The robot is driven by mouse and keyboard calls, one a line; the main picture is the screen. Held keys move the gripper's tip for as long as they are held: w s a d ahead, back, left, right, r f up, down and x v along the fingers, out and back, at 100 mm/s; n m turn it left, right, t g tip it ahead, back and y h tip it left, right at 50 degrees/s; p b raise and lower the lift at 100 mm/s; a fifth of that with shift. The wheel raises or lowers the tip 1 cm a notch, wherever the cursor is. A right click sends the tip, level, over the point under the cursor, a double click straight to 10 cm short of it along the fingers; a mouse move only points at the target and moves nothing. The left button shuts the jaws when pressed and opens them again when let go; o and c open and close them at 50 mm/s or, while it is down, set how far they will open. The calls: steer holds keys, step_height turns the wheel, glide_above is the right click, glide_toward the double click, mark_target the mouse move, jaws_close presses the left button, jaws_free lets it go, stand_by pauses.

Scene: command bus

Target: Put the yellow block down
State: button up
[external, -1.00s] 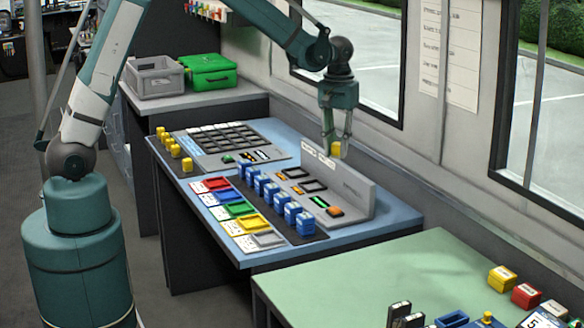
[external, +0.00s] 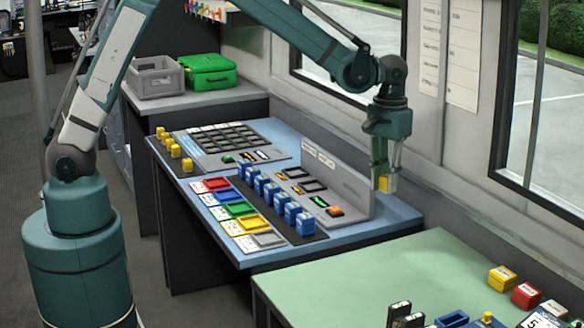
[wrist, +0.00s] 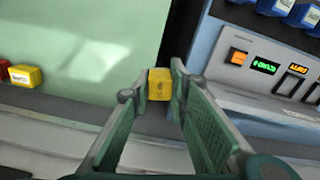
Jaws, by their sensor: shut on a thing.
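A yellow block (external: 386,184) is held between the fingertips of my gripper (external: 383,172), in the air just right of the blue table's upright grey panel. In the wrist view the yellow block (wrist: 159,84) sits between the two green fingers of my gripper (wrist: 160,92), which are shut on it. Several other yellow blocks (external: 174,151) stand in a row at the left edge of the blue table.
The blue table (external: 222,255) carries a row of blue blocks (external: 268,193), coloured trays (external: 250,225) and the upright grey panel (external: 345,185). The green table (external: 370,270) has a wide clear surface, with red, yellow and white blocks (external: 525,295) at its right. A wall with windows stands behind.

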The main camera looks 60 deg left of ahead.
steer(key=s+d+m, duration=0.1)
steer(key=s+d, duration=0.2)
steer(key=d, duration=0.5)
steer(key=s+d+m, duration=0.2)
steer(key=d, duration=0.6)
glide_above(399, 274)
step_height(399, 274, down, 4)
steer(key=shift+f, duration=0.5)
steer(key=shift+f, duration=0.15)
steer(key=shift+f+b, duration=0.45)
steer(key=shift+f, duration=2.55)
steer(key=shift+f, duration=1.85)
steer(key=shift+f+b, duration=0.2)
steer(key=shift+b, duration=0.2)
steer(key=o, duration=0.9)
